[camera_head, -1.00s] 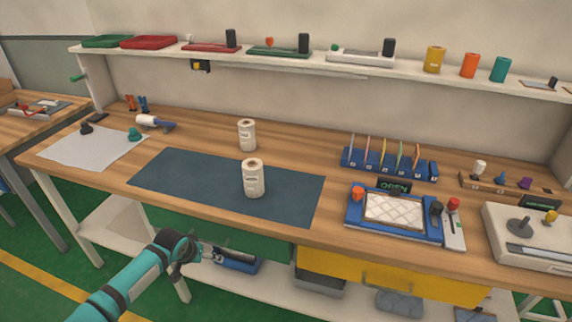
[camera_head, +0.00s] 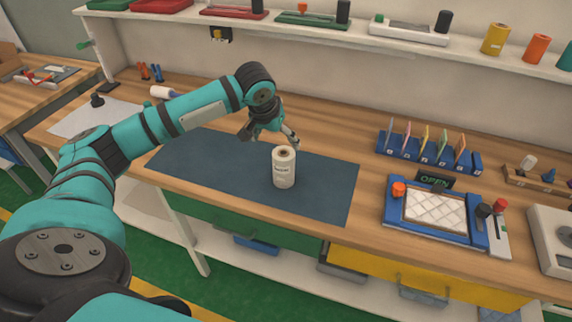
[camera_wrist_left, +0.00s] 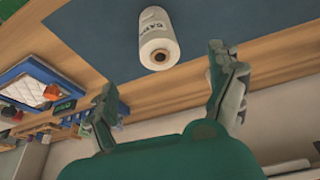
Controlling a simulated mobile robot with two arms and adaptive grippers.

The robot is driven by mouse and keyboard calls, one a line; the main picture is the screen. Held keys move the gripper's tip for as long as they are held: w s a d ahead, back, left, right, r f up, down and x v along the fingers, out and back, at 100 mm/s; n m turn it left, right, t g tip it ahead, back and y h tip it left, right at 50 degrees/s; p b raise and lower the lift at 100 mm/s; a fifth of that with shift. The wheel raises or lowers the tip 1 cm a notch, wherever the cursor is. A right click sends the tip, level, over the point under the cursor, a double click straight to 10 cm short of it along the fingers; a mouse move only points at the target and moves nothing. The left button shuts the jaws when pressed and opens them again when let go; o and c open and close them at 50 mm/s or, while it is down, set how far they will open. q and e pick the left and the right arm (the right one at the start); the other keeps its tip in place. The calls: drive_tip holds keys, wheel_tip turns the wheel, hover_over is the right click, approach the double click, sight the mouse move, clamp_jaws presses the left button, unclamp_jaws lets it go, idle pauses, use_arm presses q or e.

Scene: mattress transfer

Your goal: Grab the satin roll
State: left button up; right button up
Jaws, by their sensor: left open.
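A cream-white roll (camera_head: 284,168) with dark lettering stands upright on the dark blue mat (camera_head: 205,165). In the left wrist view a white roll (camera_wrist_left: 157,35) shows with part of its label, against the mat, beyond the fingertips. My left gripper (camera_head: 270,138) is open, pointing down just behind and above the roll on the mat, and its fingers are spread apart in the left wrist view (camera_wrist_left: 163,75). My right gripper is out of view.
A blue rack of coloured cards (camera_head: 425,155) and a blue-framed quilted pad (camera_head: 435,212) by an OPEN sign (camera_head: 434,180) stand to the right. A shelf (camera_head: 340,35) with trays and spools runs along the back. Wood between mat and rack is clear.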

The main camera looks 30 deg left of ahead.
sight(283, 152)
use_arm(q)
drive_tip(key=x, duration=0.4)
drive_tip(key=shift+w+a+f+p, duration=0.1)
drive_tip(key=shift+a+p, duration=0.15)
drive_tip(key=shift+p, duration=0.05)
drive_tip(key=shift+f, duration=0.15)
drive_tip(key=shift+w+d+f, duration=0.1)
drive_tip(key=shift+w+f, duration=0.05)
drive_tip(key=p+x, duration=0.2)
drive_tip(key=x, duration=0.3)
drive_tip(key=shift+w+d, duration=0.15)
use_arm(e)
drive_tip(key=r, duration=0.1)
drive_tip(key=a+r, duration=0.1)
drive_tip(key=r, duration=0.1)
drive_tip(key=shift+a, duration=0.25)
use_arm(q)
drive_tip(key=shift+c, duration=0.9)
drive_tip(key=c, duration=1.6)
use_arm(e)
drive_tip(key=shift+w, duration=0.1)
use_arm(q)
drive_tip(key=shift+r, duration=0.3)
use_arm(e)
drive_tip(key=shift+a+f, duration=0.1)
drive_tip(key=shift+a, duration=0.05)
